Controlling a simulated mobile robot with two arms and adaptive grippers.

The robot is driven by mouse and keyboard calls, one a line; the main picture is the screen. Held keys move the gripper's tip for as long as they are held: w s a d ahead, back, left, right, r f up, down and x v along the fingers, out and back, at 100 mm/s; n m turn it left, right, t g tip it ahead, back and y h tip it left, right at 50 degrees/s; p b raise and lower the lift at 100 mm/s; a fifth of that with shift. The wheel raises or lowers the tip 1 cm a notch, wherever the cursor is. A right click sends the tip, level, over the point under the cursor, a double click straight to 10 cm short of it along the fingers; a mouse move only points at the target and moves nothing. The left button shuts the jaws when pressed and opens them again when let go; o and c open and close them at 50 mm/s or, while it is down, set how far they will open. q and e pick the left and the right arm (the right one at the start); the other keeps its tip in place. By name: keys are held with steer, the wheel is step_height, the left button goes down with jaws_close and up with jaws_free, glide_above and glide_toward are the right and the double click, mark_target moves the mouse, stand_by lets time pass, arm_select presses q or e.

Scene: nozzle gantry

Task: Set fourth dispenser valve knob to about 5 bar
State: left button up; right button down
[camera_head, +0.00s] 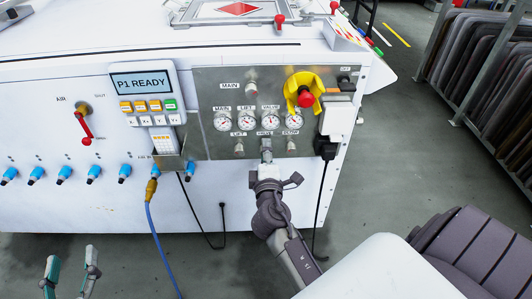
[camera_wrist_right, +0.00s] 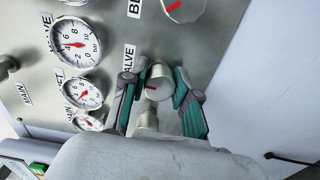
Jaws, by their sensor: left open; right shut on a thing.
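A metal panel (camera_head: 215,83) on the white machine carries gauges and silver knobs. My right gripper (camera_head: 267,158) reaches the panel from below at the knob labelled VALVE. In the right wrist view its fingers (camera_wrist_right: 156,95) are shut on the sides of this VALVE knob (camera_wrist_right: 158,78), which has a red mark. The VALVE gauge (camera_wrist_right: 75,43) reads in bar, its red needle pointing near 4. It also shows in the head view (camera_head: 270,119), too small to read. My left gripper (camera_head: 72,275) is open and empty at lower left, away from the panel.
The LIFT knob (camera_head: 239,147) and BLOW knob (camera_head: 292,145) flank the held knob closely. A red emergency button (camera_head: 305,98) with yellow surround sits above. A display unit (camera_head: 145,93) reads "P1 READY". A blue hose (camera_head: 158,243) hangs left of my right arm.

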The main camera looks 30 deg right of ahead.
steer(key=shift+f, duration=0.1)
stand_by(0.3)
steer(key=c, duration=0.9)
jaws_free()
steer(key=shift+o, duration=0.2)
